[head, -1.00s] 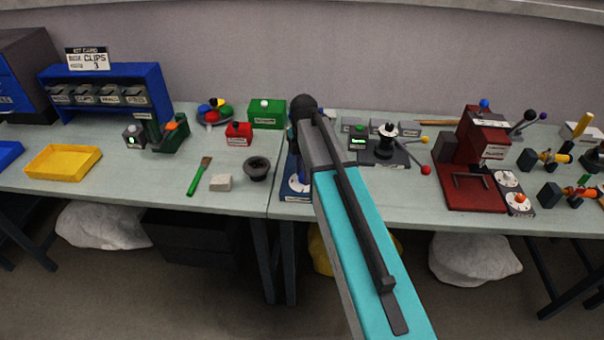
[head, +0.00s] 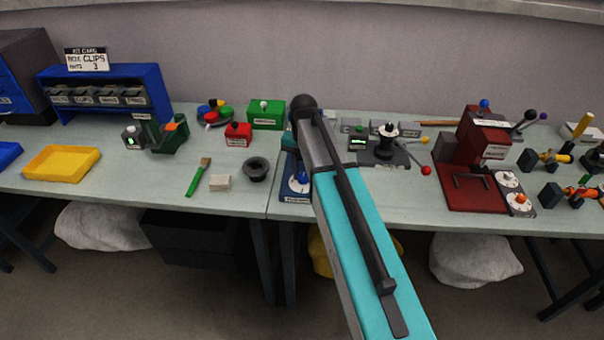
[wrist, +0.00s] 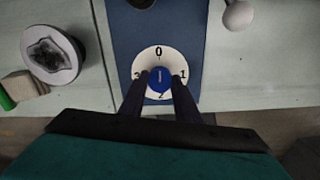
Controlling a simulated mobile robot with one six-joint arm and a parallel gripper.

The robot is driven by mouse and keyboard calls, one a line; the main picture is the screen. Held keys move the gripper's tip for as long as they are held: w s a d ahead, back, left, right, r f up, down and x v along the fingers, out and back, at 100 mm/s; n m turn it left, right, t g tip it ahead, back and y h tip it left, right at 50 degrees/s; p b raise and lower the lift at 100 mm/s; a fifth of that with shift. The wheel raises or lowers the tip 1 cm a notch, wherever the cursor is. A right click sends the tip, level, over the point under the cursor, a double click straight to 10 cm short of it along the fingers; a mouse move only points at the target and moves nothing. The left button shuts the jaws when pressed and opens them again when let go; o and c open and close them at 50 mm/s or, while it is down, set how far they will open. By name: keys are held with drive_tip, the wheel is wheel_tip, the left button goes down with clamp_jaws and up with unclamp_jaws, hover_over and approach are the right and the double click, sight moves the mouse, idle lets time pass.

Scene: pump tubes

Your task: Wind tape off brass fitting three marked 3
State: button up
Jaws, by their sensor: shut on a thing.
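In the wrist view my gripper (wrist: 160,76) is shut on a blue knob (wrist: 159,84), one finger on each side. The knob sits in the middle of a white dial (wrist: 158,57) marked 0, 1, 2 and 3, on a blue base plate (wrist: 128,30). A pale mark on the knob appears to point toward 0. In the head view the dial (head: 298,187) shows beside my arm, which hides much of its station. Brass-coloured fittings on dark blocks stand at the far right, one behind (head: 552,158) and one nearer (head: 583,194). Their markings are too small to read.
A red press (head: 475,165) and a dark stand with a black spool (head: 385,140) stand right of my arm. A yellow tray (head: 62,162) is farther left.

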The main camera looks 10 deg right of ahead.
sight(303, 176)
drive_tip(key=shift+w+d+r+n, duration=0.1)
drive_tip(key=shift+w+r+n, duration=0.1)
drive_tip(key=shift+n, duration=0.1)
drive_tip(key=o, duration=0.9)
drive_tip(key=shift+f, duration=0.1)
drive_tip(key=shift+o, duration=0.7)
drive_tip(key=shift+s, duration=0.1)
wheel_tip(303, 176, up, 14)
drive_tip(key=b, duration=0.3)
drive_tip(key=shift+f, duration=0.15)
drive_tip(key=shift+s, duration=0.1)
